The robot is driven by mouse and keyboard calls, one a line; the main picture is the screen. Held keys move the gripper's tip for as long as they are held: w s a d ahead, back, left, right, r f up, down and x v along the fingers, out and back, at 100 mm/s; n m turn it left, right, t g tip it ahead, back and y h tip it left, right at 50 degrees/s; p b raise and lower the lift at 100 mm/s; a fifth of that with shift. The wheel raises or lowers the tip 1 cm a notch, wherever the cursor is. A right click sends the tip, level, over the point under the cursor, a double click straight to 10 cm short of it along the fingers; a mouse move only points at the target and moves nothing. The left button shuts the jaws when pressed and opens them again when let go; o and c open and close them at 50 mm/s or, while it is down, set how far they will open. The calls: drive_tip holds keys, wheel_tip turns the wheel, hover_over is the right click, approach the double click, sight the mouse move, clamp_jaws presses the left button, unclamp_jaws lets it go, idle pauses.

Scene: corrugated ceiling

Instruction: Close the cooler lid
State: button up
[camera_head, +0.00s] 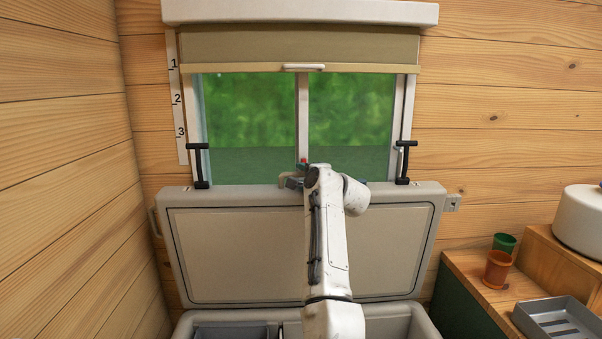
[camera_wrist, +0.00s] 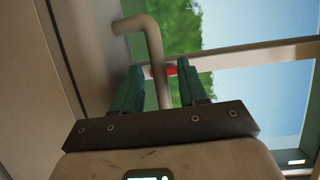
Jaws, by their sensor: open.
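The cooler lid (camera_head: 250,255) stands raised, leaning back below the window, its inner panel facing me. Two black latches (camera_head: 200,168) (camera_head: 404,165) stick up at its top edge. The cooler body (camera_head: 420,322) shows at the bottom, open. My gripper (camera_wrist: 162,68) is open at the middle of the lid's top edge; in the head view my arm mostly hides it. In the wrist view a bent beige bar (camera_wrist: 153,42), which looks like a handle, runs down between the two green fingers. Whether the fingers touch it I cannot tell.
The window (camera_head: 250,115) with a partly lowered blind (camera_head: 300,48) is right behind the lid. A wooden wall (camera_head: 60,170) is close on the left.

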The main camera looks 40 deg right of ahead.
drive_tip(key=shift+x, duration=0.85)
